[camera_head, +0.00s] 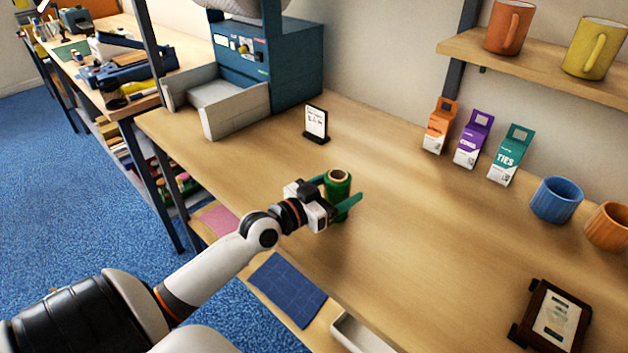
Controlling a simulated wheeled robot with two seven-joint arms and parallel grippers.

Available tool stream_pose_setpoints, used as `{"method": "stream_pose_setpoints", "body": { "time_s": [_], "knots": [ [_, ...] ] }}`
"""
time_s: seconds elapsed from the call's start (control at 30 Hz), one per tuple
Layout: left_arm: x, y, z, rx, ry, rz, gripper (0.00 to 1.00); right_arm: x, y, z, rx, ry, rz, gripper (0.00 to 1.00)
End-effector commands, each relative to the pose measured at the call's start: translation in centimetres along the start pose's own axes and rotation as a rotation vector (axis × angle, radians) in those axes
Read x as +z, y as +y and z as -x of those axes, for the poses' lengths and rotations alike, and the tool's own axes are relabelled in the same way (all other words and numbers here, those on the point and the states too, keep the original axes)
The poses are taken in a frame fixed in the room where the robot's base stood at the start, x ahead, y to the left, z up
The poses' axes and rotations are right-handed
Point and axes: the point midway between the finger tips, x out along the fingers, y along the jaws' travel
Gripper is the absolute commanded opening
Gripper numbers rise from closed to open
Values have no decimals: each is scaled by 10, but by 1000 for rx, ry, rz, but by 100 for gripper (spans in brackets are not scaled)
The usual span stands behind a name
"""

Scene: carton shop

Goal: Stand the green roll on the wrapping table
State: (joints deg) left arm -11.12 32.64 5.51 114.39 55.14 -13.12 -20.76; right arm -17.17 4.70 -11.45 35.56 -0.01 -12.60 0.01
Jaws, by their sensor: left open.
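The green roll (338,183) stands upright on the wooden table (420,240), with its round tan core facing up. My left gripper (344,198) reaches in from the left at table height. Its two green fingers are apart, one on each side of the roll. The gripper is open; I cannot tell whether a finger touches the roll. The lower part of the roll is partly hidden by the near finger. My right gripper is not in view.
A small black-framed sign (315,124) stands behind the roll. A blue machine (268,60) is at the back left. Cartons (467,140), a blue cup (556,200) and an orange cup (608,226) line the right back. A framed card (555,318) is front right. Table right of the roll is clear.

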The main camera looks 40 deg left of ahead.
Motion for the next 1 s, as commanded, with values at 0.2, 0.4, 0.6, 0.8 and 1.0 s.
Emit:
{"method": "stream_pose_setpoints", "body": {
  "time_s": [0.2,0.4,0.6,0.8,1.0],
  "knots": [
    [-4,-1,44,-4,6,-4,74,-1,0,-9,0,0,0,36],
    [-3,-1,77,-4,5,-1,74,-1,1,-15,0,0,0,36],
    [-2,-1,97,-2,2,-2,74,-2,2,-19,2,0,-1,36],
    [0,-1,104,-3,1,0,74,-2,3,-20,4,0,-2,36],
    [0,-1,104,-2,-1,0,74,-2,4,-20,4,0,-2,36]
  ]
}}
